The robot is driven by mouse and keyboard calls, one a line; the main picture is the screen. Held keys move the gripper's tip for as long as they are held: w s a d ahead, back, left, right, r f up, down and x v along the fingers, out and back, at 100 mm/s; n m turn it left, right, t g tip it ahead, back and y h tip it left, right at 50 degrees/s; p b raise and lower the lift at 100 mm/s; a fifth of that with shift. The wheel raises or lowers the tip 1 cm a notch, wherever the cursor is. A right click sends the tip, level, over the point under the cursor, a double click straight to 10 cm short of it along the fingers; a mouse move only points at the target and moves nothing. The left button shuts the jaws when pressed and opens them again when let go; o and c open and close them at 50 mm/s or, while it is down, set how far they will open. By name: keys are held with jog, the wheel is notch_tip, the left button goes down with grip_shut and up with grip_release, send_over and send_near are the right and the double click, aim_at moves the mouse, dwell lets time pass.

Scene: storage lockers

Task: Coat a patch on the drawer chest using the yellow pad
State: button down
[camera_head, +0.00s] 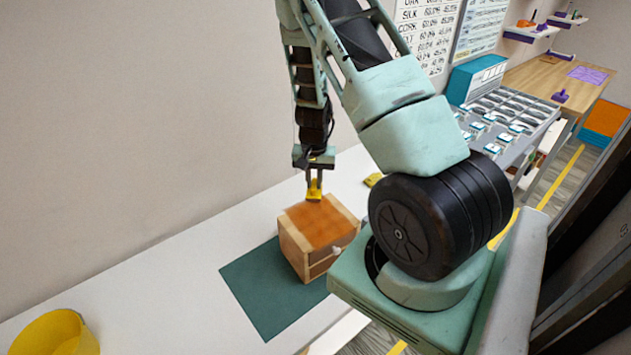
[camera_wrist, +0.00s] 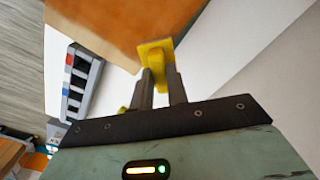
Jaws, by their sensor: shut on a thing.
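The drawer chest (camera_head: 296,252) is a small light-wood box on a dark green mat (camera_head: 248,286) on the white table. An orange-brown patch (camera_head: 321,225) covers most of its top, with bare wood at the edges; the patch also shows in the wrist view (camera_wrist: 120,22). My gripper (camera_head: 315,178) is shut on the yellow pad (camera_head: 314,190) and points down at the far edge of the chest's top. In the wrist view the pad (camera_wrist: 156,54) sits between the fingertips, at the edge of the coated top. I cannot tell whether it touches the wood.
A yellow bucket (camera_head: 55,335) stands at the table's front left. Another yellow item (camera_head: 373,180) lies behind the chest, near my arm. The white table (camera_head: 185,262) left of the mat is clear. A wall rises behind it.

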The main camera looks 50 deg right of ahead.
jog(key=r, duration=0.1)
jog(key=r+p, duration=0.1)
jog(key=r, duration=0.1)
jog(key=shift+s+a, duration=0.1)
jog(key=shift+s, duration=0.1)
jog(key=shift+w+r+p, duration=0.15)
jog(key=shift+r+p, duration=0.45)
jog(key=shift+p, duration=0.1)
jog(key=shift+r+p, duration=1.35)
jog(key=shift+r, duration=0.45)
jog(key=shift+f, duration=0.1)
